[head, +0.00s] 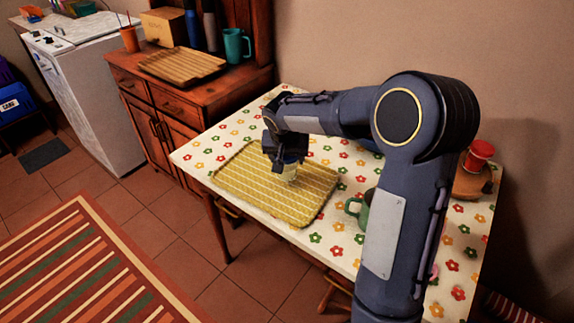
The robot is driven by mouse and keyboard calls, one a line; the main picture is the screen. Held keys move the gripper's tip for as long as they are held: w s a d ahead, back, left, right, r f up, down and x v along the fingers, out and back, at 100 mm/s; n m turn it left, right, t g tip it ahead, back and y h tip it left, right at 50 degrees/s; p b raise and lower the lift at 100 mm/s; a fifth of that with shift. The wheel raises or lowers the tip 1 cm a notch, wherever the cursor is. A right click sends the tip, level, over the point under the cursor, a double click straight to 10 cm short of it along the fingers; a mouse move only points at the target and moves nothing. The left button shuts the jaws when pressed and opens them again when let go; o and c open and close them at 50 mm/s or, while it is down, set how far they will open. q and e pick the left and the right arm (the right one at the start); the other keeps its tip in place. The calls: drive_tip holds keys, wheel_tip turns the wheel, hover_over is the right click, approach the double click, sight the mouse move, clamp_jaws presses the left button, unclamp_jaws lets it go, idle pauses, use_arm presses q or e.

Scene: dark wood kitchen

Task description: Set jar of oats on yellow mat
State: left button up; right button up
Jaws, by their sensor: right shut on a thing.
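The yellow mat (240,188) lies on the flowered table, with white stripes across it. My right gripper (285,165) is over the right part of the mat and shut on the jar of oats (289,174). The jar looks upright. I cannot tell whether its base touches the mat or is slightly above it. My left gripper is out of view.
The flowered table (205,152) stands against the wall. A green mug (357,211) stands right of the mat, partly behind my right arm. A red-lidded jar (479,155) is on a round wooden board (470,184) at the far right. A wooden cabinet (165,110) stands at the back left.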

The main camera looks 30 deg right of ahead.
sight(287, 165)
drive_tip(key=shift+f, duration=1.45)
drive_tip(key=shift+f+b, duration=0.15)
drive_tip(key=shift+b, duration=0.15)
drive_tip(key=o, duration=1.2)
drive_tip(key=p+v, duration=0.1)
drive_tip(key=v, duration=1.1)
drive_tip(key=s+a+f+n+y, duration=0.1)
drive_tip(key=s+a+n+y, duration=0.1)
drive_tip(key=s, duration=0.6)
drive_tip(key=s+a+n+t+y, duration=0.1)
drive_tip(key=s+a, duration=0.3)
drive_tip(key=s, duration=0.4)
drive_tip(key=s+a+f+n+y, duration=0.1)
drive_tip(key=s+a+n+y, duration=0.1)
drive_tip(key=s, duration=0.7)
drive_tip(key=shift+s+a+f+n+t+y, duration=0.1)
drive_tip(key=shift+a+f+n+t+y, duration=0.25)
drive_tip(key=shift+a+y, duration=0.4)
